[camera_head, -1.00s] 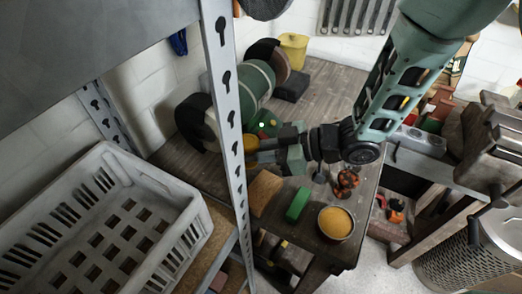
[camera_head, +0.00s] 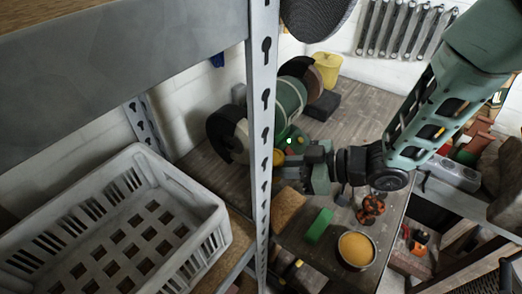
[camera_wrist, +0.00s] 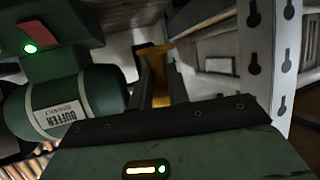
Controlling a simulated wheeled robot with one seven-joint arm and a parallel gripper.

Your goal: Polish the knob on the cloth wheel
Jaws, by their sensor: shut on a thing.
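The green buffer machine (camera_head: 290,100) stands on the workbench, with a small green light lit. Its pale cloth wheel (camera_head: 243,133) sits at the left end inside a black guard, partly hidden by the shelf post. My gripper (camera_head: 290,162) is shut on the yellow knob (camera_head: 279,157), just in front of the machine and right of the post. In the wrist view the knob (camera_wrist: 161,78) shows between my fingers, with the buffer body (camera_wrist: 75,105) to the left. The post hides the gap between knob and wheel, so I cannot tell whether they touch.
The perforated shelf post (camera_head: 261,110) stands close left of my gripper. A grey crate (camera_head: 110,225) sits on the shelf. A bowl of yellow paste (camera_head: 356,249), a green block (camera_head: 319,225) and a brown pad (camera_head: 287,208) lie on the bench front.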

